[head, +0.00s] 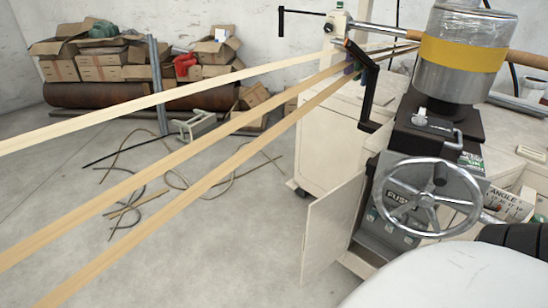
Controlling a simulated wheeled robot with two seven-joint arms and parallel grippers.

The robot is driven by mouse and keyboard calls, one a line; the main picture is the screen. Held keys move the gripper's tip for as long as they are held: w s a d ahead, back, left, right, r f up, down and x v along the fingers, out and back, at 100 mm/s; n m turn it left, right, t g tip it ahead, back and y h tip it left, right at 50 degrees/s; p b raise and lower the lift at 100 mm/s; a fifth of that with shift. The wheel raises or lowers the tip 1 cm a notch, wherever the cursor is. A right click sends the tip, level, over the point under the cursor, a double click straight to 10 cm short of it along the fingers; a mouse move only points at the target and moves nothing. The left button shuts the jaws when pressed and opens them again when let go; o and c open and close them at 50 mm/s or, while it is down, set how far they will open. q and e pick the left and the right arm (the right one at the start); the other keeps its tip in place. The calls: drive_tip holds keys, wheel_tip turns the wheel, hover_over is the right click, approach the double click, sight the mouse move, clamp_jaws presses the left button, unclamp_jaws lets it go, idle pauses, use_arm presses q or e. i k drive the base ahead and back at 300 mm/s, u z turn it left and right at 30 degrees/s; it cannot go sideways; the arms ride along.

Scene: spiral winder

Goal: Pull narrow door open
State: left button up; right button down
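The narrow door (332,232) is a pale, flat upright panel low on the front of the white winder cabinet. It stands swung out from the cabinet, with its free edge toward the left and the floor. I cannot make out a handle on the door. Neither of my grippers shows in the head view, and nothing is seen touching the door.
A metal handwheel (427,198) sits right of the door. A black bracket (369,95) juts out above it. Long pale strips (180,155) stretch across the left side. Cardboard boxes (100,65) and scattered cords (165,180) lie behind. Floor left of the door is clear.

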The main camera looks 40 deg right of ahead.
sight(331, 217)
drive_tip(key=i, duration=2.95)
drive_tip(key=z, duration=3.65)
